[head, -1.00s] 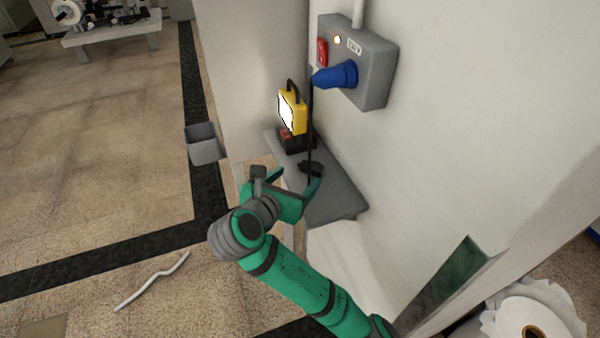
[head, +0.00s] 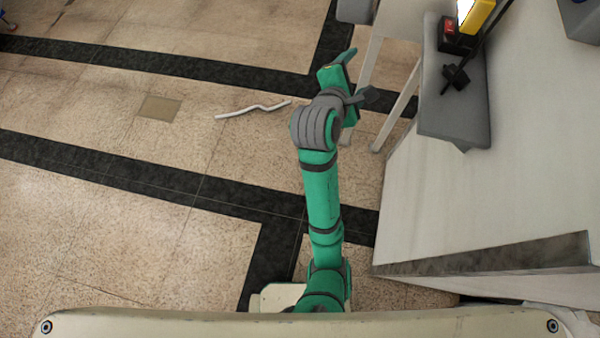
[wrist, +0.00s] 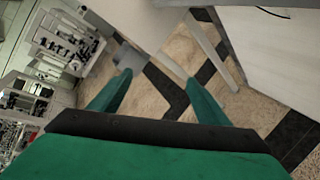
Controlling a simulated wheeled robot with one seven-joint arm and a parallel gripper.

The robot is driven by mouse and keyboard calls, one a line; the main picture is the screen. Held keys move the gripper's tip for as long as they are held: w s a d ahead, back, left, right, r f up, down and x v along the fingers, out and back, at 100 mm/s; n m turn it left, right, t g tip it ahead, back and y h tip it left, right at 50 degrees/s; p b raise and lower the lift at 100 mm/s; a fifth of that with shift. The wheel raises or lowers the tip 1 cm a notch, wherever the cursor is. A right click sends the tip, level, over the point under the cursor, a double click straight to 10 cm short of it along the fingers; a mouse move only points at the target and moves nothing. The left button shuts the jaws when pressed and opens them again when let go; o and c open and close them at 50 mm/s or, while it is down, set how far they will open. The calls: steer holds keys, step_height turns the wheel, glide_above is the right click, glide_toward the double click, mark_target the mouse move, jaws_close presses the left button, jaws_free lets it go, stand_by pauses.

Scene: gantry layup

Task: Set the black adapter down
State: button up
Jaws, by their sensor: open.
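The black adapter (head: 455,77) lies on the grey shelf (head: 455,120) at the upper right of the head view, with a black cable running up from it. My gripper (head: 361,76) is apart from it, to its left and clear of the shelf. Its two green fingers are spread with nothing between them, as the wrist view also shows (wrist: 159,77). The adapter cannot be made out in the wrist view.
A red and black item (head: 449,27) and a yellow lamp (head: 476,14) stand behind the adapter. A grey bin (head: 356,10) is left of the shelf. A white cabinet (head: 500,185) borders the right. A pale strip (head: 250,108) lies on open floor.

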steer(key=s+a+f+m+t+y, duration=0.25)
steer(key=a+f+m, duration=0.3)
steer(key=a, duration=0.45)
steer(key=s+a+f+m+y, duration=0.1)
steer(key=s+a+f+m, duration=0.35)
steer(key=s, duration=0.25)
steer(key=s+a+f+m+y, duration=0.2)
steer(key=s+a+f+m, duration=0.1)
steer(key=s+f, duration=0.3)
steer(key=s+d+r+m, duration=0.1)
steer(key=s+d+m, duration=0.1)
steer(key=s, duration=0.9)
steer(key=s+d+m+t, duration=0.1)
steer(key=s+m, duration=0.3)
steer(key=s, duration=0.6)
steer(key=shift+s+d+r+m+y, duration=0.3)
steer(key=shift+s+d+r+y, duration=0.1)
steer(key=shift+d, duration=0.2)
steer(key=shift+s, duration=0.1)
